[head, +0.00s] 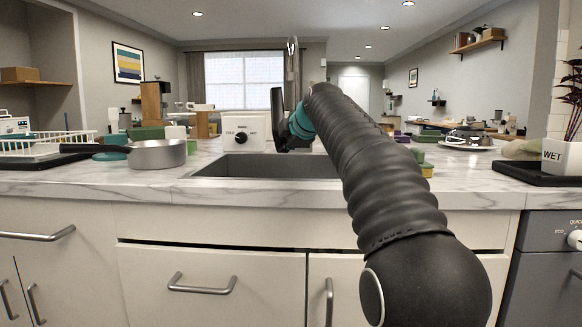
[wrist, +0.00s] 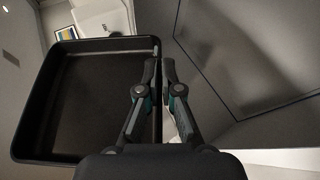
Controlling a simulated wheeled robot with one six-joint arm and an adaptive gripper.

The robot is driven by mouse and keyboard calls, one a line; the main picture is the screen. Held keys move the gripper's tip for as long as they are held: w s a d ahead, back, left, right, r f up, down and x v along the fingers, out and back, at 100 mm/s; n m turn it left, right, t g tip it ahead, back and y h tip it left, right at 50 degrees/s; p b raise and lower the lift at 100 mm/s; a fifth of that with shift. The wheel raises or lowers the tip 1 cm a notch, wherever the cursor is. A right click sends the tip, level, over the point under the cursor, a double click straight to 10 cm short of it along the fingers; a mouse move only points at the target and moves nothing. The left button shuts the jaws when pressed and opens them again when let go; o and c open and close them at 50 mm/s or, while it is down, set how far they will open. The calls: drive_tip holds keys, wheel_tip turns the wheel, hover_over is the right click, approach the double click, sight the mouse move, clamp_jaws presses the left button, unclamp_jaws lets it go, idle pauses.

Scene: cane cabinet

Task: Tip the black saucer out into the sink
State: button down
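The black saucer (wrist: 85,105) is a square, shallow tray with a raised rim, on the left of the wrist view. My gripper (wrist: 159,68) is closed on its right rim, one finger on each side. In the head view the saucer (head: 277,108) shows as a narrow dark shape, steeply tilted, above the sink's back edge. The arm hides part of it and the fingertips. The saucer's inside looks dark and bare; I cannot tell whether any water is in it. The grey sink (head: 265,166) lies below, its right part behind my arm.
A white box with a knob (head: 246,133) stands behind the sink. A tall faucet (head: 292,62) rises behind the saucer. A steel pan (head: 158,154) sits left of the sink. At the far right, a pot marked WET (head: 562,157) stands on a black tray (head: 535,173).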

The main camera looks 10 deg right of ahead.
drive_tip(key=shift+d+m+t+y+b, duration=0.15)
drive_tip(key=shift+m+t+y+b, duration=0.15)
drive_tip(key=shift+b, duration=0.2)
